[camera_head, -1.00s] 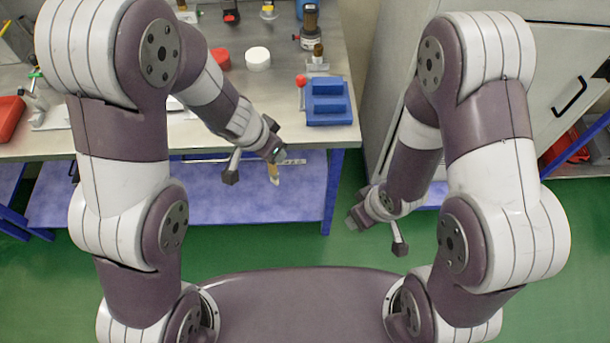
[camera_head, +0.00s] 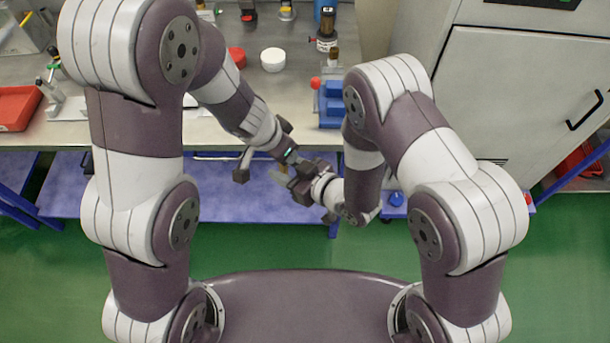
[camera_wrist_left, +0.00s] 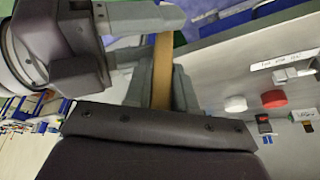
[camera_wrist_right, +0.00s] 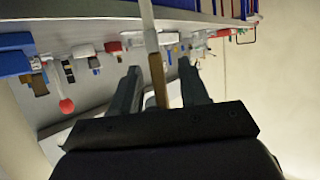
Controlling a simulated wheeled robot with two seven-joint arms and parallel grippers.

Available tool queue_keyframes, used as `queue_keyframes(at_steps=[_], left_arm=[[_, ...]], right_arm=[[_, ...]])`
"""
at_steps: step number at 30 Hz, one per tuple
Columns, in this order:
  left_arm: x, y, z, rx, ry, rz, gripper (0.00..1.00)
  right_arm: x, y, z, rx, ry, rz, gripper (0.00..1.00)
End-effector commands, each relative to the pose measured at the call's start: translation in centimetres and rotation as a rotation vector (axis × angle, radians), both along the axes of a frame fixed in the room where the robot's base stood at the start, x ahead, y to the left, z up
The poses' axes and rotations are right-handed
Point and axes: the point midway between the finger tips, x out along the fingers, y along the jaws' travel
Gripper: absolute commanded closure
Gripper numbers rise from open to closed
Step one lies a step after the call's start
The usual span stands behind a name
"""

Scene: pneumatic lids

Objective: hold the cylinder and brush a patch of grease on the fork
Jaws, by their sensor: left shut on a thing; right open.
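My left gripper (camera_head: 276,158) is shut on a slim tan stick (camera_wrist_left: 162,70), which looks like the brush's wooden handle. In the left wrist view it stands between the grey fingers. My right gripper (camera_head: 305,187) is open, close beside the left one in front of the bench. In the right wrist view the stick (camera_wrist_right: 157,78) lies between its spread fingers, with a gap on each side; a pale shaft runs on from it. The arms hide most of the stick in the head view. I cannot pick out the cylinder, fork or grease for sure.
The bench (camera_head: 215,128) carries a red tray (camera_head: 17,108), a grey fixture (camera_head: 62,105), a white lid (camera_head: 273,60), a red lid (camera_head: 237,57), a bottle (camera_head: 326,40) and a blue block (camera_head: 330,108). A grey cabinet (camera_head: 520,90) stands at the right. The green floor before the bench is clear.

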Motion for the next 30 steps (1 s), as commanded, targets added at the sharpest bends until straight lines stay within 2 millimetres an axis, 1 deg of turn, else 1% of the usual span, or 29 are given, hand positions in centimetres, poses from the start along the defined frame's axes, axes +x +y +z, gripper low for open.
queue_keyframes(at_steps=[4, 12, 13, 14, 15, 16, 17, 19, 20, 21, 22, 23, 30], left_arm=[[0.00, 0.00, 0.01, 0.000, 0.000, 0.000, 1.00], [0.00, 0.00, 0.00, 0.000, 0.000, 0.000, 1.00], [0.01, -0.01, 0.00, 0.000, 0.000, 0.000, 1.00], [0.01, -0.01, 0.00, 0.000, 0.000, 0.000, 1.00], [0.01, -0.01, 0.00, 0.000, 0.000, 0.000, 1.00], [0.01, -0.01, 0.00, 0.000, 0.000, 0.000, 1.00], [0.01, -0.01, 0.00, 0.000, 0.000, 0.000, 1.00], [0.02, -0.01, 0.02, -0.001, -0.001, 0.000, 1.00], [0.03, -0.01, 0.02, -0.001, -0.001, 0.000, 0.72], [0.04, -0.02, 0.03, -0.001, -0.001, 0.000, 0.59], [0.03, -0.01, 0.02, -0.001, -0.001, 0.000, 0.49], [0.02, -0.02, 0.02, -0.001, -0.001, 0.000, 0.45], [-0.07, -0.06, -0.03, -0.001, 0.003, -0.001, 0.45]], right_arm=[[0.81, 1.00, -0.52, 0.000, 0.000, 0.000, 0.55], [0.99, 1.14, -0.64, 0.000, 0.001, -0.001, 0.55], [0.99, 1.14, -0.64, 0.000, 0.001, -0.001, 0.62], [0.99, 1.14, -0.64, 0.000, 0.001, -0.001, 0.72], [0.98, 1.14, -0.63, 0.000, 0.001, -0.001, 0.85], [0.98, 1.14, -0.63, 0.000, 0.001, -0.001, 0.94], [0.98, 1.14, -0.63, 0.000, 0.001, -0.001, 1.00], [0.96, 1.15, -0.62, -0.001, 0.001, 0.000, 1.00], [0.96, 1.15, -0.61, 0.000, 0.000, 0.000, 1.00], [0.96, 1.16, -0.60, 0.000, 0.000, 0.000, 1.00], [0.96, 1.16, -0.60, 0.000, 0.000, 0.000, 1.00], [0.96, 1.16, -0.60, 0.000, 0.000, 0.000, 1.00], [1.06, 1.22, -0.46, 0.003, -0.005, 0.001, 1.00]])
